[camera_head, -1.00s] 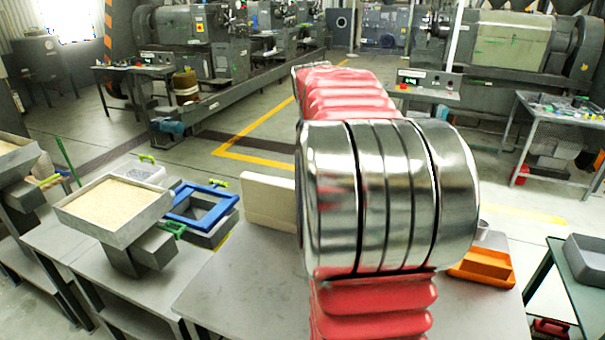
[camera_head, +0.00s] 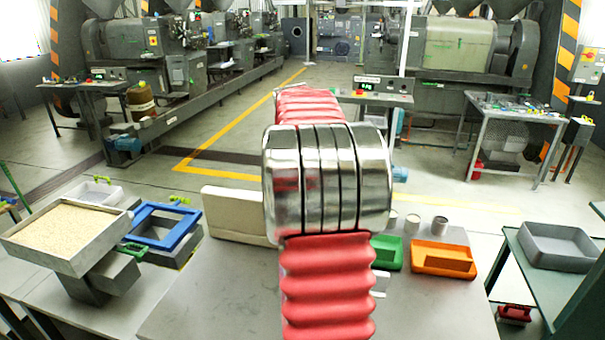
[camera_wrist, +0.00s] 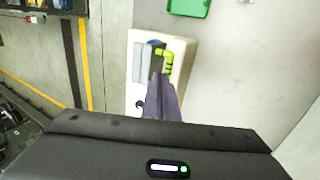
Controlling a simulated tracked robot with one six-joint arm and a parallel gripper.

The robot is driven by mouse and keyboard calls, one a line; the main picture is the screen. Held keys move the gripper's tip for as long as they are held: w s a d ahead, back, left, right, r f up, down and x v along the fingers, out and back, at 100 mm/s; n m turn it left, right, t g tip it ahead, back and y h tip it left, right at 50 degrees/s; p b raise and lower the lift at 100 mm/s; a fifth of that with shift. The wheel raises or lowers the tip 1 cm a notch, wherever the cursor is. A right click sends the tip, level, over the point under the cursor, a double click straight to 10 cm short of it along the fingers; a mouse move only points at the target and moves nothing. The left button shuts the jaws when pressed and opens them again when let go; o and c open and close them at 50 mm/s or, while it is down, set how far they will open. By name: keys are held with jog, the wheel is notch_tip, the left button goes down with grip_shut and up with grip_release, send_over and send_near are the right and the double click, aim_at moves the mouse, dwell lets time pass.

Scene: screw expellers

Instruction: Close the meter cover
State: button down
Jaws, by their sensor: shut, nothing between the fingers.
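A cream upright board (camera_head: 232,215) stands on the grey bench, left of my arm in the head view. In the wrist view the cream board (camera_wrist: 177,48) carries a pale grey panel (camera_wrist: 140,62), a small blue part and a yellow-green handle-like piece (camera_wrist: 168,62). Which of these is the meter cover, and how far open it is, I cannot tell. My gripper (camera_wrist: 160,80) is shut and empty, its purple-grey fingers overlapping the lower part of the board in the picture, just below the yellow-green piece. Contact cannot be told. In the head view my arm hides the gripper.
An orange tray (camera_head: 443,260) and a green tray (camera_head: 386,252) lie on the bench right of my arm. A blue frame (camera_head: 160,228) and a grain-filled tray (camera_head: 62,228) stand at left. A grey bin (camera_head: 558,246) is on the right table. The bench front is mostly clear.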

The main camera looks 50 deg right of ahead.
jog(key=x, duration=0.7)
jog(key=shift+d+f, duration=0.1)
jog(key=shift+f, duration=0.15)
jog(key=shift+w+a, duration=0.15)
jog(key=shift+a, duration=0.15)
jog(key=shift+d, duration=0.3)
